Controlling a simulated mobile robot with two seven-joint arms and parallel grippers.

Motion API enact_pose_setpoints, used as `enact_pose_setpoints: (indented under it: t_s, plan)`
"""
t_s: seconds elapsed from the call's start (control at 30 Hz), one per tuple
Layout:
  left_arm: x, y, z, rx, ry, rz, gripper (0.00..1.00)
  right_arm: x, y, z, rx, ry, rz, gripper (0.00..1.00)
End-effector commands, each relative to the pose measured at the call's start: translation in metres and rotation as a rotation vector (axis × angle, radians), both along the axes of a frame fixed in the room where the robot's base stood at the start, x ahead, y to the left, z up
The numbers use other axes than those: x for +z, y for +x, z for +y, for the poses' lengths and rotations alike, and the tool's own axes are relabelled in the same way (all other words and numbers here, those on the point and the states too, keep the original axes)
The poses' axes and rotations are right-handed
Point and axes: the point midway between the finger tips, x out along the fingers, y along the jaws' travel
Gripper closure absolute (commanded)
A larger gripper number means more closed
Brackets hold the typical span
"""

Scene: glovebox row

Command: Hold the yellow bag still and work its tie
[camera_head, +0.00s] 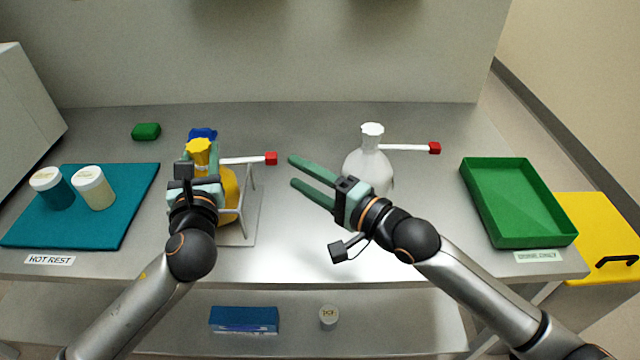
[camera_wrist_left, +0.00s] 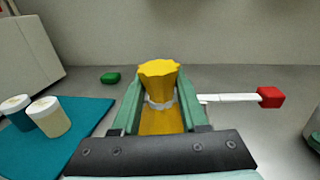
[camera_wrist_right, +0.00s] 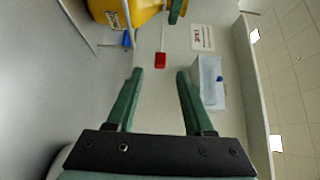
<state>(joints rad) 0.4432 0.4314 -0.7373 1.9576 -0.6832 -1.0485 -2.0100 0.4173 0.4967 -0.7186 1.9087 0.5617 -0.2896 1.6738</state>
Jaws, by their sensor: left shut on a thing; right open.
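The yellow bag (camera_head: 231,188) stands in a metal frame, its gathered neck pointing up. My left gripper (camera_head: 200,170) is shut on it just below the flared top; in the left wrist view the neck (camera_wrist_left: 158,80) sits between the fingers. A white tie band circles the neck, and its strip (camera_head: 243,161) sticks out to the right, ending in a red tab (camera_head: 271,158). My right gripper (camera_head: 291,171) is open and empty, right of the tab. In the right wrist view the tab (camera_wrist_right: 160,60) lies beyond and between the fingertips, not touched.
A white bag (camera_head: 369,168) with a similar red-ended tie stands behind my right gripper. A green tray (camera_head: 518,232) is at the right, a teal mat (camera_head: 125,185) with two jars at the left. A blue object (camera_head: 203,133) and green block (camera_head: 146,131) lie behind.

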Motion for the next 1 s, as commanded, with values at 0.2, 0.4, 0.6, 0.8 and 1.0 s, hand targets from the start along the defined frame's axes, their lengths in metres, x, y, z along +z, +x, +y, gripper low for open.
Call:
enact_pose_setpoints:
  t_s: [0.2, 0.4, 0.6, 0.8, 1.0]
  plan:
    - [0.001, 0.000, 0.000, -0.001, 0.000, -0.002, 1.00, -0.001, -0.023, -0.024, -0.001, -0.001, 0.000, 0.47]
    - [0.001, 0.000, 0.000, -0.001, -0.001, -0.002, 1.00, 0.000, -0.029, -0.030, 0.001, 0.000, 0.000, 0.47]
    - [0.001, 0.000, 0.000, -0.001, 0.000, -0.002, 1.00, 0.000, -0.029, -0.030, 0.000, 0.001, -0.001, 0.47]
    - [0.001, 0.000, 0.000, 0.000, 0.000, -0.002, 0.47, 0.000, -0.029, -0.029, 0.000, 0.001, -0.001, 0.47]
    - [0.001, 0.000, 0.000, 0.000, 0.000, -0.001, 0.24, 0.000, -0.029, -0.029, 0.000, 0.001, -0.001, 0.47]
